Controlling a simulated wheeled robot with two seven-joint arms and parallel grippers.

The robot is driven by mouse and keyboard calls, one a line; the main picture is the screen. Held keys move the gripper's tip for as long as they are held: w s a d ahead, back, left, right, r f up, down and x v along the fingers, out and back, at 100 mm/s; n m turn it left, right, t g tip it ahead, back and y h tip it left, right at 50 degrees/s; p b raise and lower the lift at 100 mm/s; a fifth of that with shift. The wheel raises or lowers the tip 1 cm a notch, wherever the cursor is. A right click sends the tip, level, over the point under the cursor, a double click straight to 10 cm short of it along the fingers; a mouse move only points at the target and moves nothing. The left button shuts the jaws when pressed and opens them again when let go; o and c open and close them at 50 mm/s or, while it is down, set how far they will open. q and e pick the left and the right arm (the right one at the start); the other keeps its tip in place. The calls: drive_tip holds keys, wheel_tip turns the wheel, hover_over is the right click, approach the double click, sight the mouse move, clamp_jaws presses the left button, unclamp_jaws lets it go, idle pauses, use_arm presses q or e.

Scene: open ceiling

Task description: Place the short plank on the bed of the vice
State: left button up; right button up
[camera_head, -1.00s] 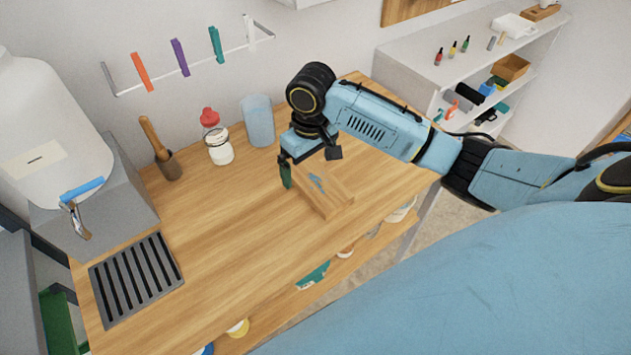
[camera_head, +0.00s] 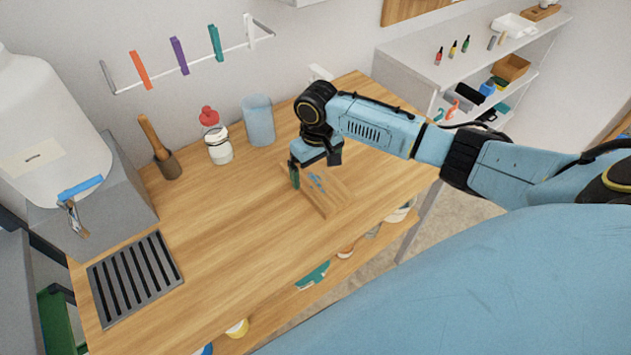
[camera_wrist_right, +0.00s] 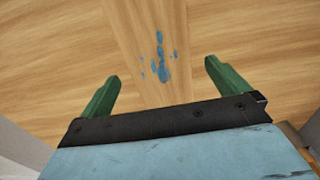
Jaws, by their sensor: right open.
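The short plank (camera_head: 328,197) is light wood with blue paint marks and lies flat on the wooden workbench. In the right wrist view the plank (camera_wrist_right: 160,35) runs between the fingers, its blue marks just ahead of the gripper. My right gripper (camera_head: 315,170) is open and points down at the plank's far end. Its two green fingers (camera_wrist_right: 162,80) are spread to either side of the plank, with nothing gripped. Whether they touch it is unclear. I cannot make out a vice in these views. My left gripper is out of view.
A dark slatted grille (camera_head: 135,279) lies at the left. The bench's middle is clear. White shelves (camera_head: 445,70) stand beyond its right end.

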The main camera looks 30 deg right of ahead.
sight(317, 180)
wheel_tip(317, 180, down, 3)
drive_tip(key=shift+d+f, duration=0.1)
drive_tip(key=shift+f, duration=0.1)
drive_tip(key=shift+w+r, duration=0.1)
drive_tip(key=c, duration=1.2)
